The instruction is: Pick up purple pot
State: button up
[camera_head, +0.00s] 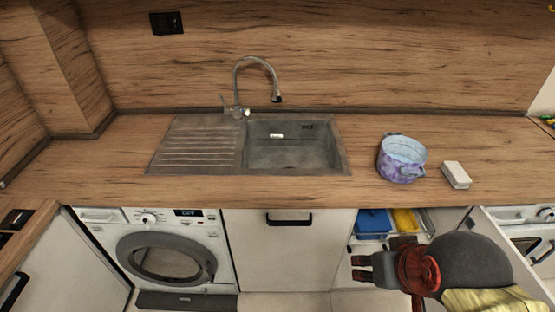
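The purple pot (400,170) stands upright on the wooden counter, right of the sink. It is mottled purple outside and pale blue inside, with a small handle at its front right. My gripper (356,269) is in front of the counter and below its top, at the lower right. Its dark fingers point left, and a gap shows between them. Nothing is seen between the fingers. The gripper is apart from the pot.
A small white block (456,175) lies close to the pot's right. The sink (340,160) and curved tap (255,62) are to its left. Below, an open cabinet holds a blue bin (373,223) and a yellow bin (405,220). A washing machine (200,226) stands left.

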aim_at(401, 158)
jog(key=i+z, duration=0.4)
jog(key=i+j+z, duration=0.2)
jog(key=i+z, duration=0.15)
jog(key=i+j+z, duration=0.4)
jog(key=i+l, duration=0.05)
jog(key=l, duration=0.05)
